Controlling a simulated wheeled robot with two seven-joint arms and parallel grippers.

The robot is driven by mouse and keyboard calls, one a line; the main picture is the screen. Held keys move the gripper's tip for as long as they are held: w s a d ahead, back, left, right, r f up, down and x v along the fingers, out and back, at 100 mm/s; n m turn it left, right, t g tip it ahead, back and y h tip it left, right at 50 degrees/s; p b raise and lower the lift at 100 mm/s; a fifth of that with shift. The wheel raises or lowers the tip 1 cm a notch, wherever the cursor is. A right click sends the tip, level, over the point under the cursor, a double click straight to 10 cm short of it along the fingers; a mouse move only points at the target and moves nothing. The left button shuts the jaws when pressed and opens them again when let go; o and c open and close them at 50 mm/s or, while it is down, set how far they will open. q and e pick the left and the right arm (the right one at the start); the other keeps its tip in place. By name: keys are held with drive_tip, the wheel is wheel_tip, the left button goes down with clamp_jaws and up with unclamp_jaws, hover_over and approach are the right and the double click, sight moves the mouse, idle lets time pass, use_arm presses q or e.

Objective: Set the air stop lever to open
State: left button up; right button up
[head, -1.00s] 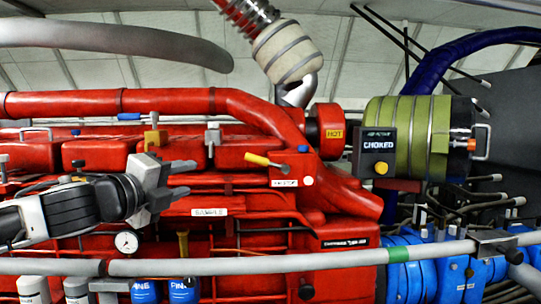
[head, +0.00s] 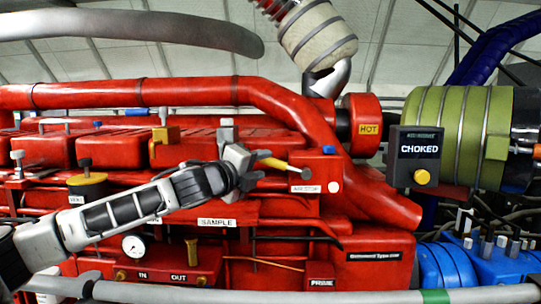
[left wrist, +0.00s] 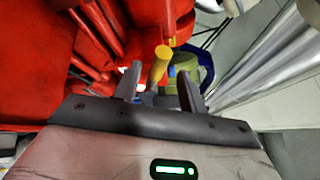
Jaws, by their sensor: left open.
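The air stop lever (head: 273,161) has a yellow handle, slanting from its grey pivot end at right up to the left. It sits on a red block above the AIR STOP label (head: 304,188). My left gripper (head: 256,172) is open at the handle's left end. In the left wrist view the yellow handle (left wrist: 158,66) shows between the two spread fingers of the gripper (left wrist: 160,88). I cannot tell whether a finger touches it. My right gripper is not in view.
A CHOKED display box (head: 416,157) with a yellow knob stands to the right. Red pipework (head: 180,92) runs above the lever. A pale grey rail (head: 350,297) crosses the front. A pressure gauge (head: 133,245) is at lower left.

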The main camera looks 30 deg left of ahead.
sight(269, 162)
use_arm(q)
drive_tip(key=w+p, duration=0.1)
drive_tip(key=w, duration=0.4)
clamp_jaws()
drive_tip(key=shift+d+r, duration=0.1)
drive_tip(key=shift+d, duration=0.05)
